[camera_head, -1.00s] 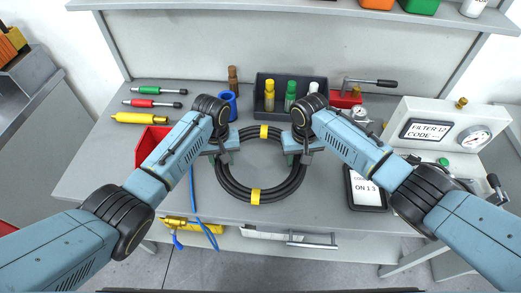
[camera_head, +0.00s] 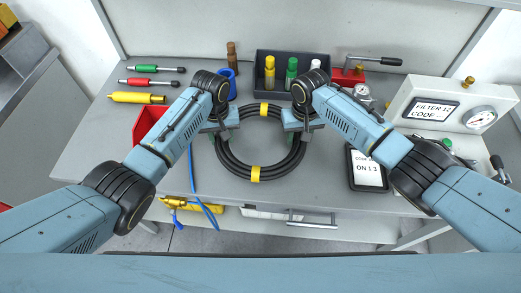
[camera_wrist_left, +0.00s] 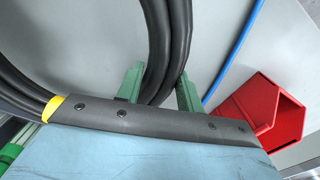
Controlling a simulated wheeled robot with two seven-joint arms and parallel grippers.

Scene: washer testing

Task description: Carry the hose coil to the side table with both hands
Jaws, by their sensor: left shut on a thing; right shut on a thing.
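The hose coil (camera_head: 233,168) is a black ring of several turns with yellow bands, flat over the middle of the grey workbench. My left gripper (camera_head: 220,128) is shut on its left side. In the left wrist view black hose strands (camera_wrist_left: 165,50) pass between its green fingers (camera_wrist_left: 158,90). I cannot tell whether the coil touches the bench. I cannot tell which surface is the side table.
A dark bin with bottles (camera_head: 292,90) stands behind the coil. A red bin (camera_head: 146,121) and blue hose (camera_head: 192,175) are at left, a tablet (camera_head: 368,172) and gauge box (camera_head: 445,108) at right. A grey cabinet (camera_head: 40,115) stands apart at far left.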

